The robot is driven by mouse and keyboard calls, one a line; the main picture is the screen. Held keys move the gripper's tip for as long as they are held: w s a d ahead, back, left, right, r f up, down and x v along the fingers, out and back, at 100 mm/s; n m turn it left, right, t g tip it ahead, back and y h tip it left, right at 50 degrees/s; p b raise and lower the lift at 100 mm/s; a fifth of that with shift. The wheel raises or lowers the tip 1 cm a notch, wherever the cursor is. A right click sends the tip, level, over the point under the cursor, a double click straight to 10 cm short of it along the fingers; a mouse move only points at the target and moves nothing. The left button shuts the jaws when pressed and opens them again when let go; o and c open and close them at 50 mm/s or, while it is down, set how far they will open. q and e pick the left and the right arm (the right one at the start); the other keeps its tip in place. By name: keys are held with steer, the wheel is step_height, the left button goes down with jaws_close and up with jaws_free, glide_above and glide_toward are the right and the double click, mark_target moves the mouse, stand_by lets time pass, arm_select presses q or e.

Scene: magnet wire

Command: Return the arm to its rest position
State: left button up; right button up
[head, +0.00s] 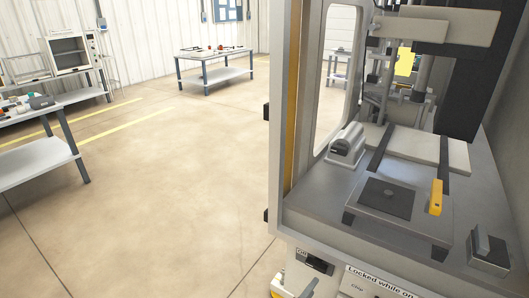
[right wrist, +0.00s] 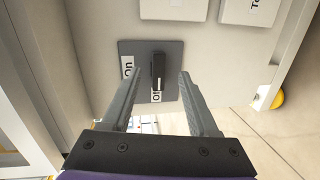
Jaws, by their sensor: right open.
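My right gripper (right wrist: 160,76) is open in the right wrist view, with one grey finger on each side of a black switch knob (right wrist: 158,72) in the picture. Nothing is held between the fingers. I cannot tell how far the fingertips are from the knob. The knob sits on a dark grey plate (right wrist: 172,51) with an "On" label to its left and another label, partly covered, at its lower end. The same switch panel (head: 317,262) shows low on the machine front in the head view. My left gripper is in neither view.
The machine (head: 461,205) fills the right of the head view, its chamber open towards me. A yellow block (head: 436,197) and a grey fixture (head: 345,146) stand inside. Workbenches (head: 36,161) stand left and behind (head: 216,57). The floor (head: 170,180) between them is clear.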

steer(key=s+d+r+m+g+y, duration=0.3)
steer(key=s+d+r+m+g, duration=0.25)
steer(key=s+d, duration=0.35)
steer(key=s+a+m+g+y, duration=0.1)
steer(key=s+a+m+y, duration=0.15)
steer(key=s, duration=0.65)
steer(key=s+a+m+g+y, duration=0.2)
steer(key=s+a+y, duration=0.15)
steer(key=s, duration=0.65)
arm_select(q)
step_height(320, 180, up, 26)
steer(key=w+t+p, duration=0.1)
steer(key=p, duration=2.2)
arm_select(e)
step_height(320, 180, up, 27)
steer(key=w+t, duration=0.1)
steer(key=shift+d+y, duration=0.15)
steer(key=shift+y, duration=0.25)
steer(key=shift+c, duration=0.3)
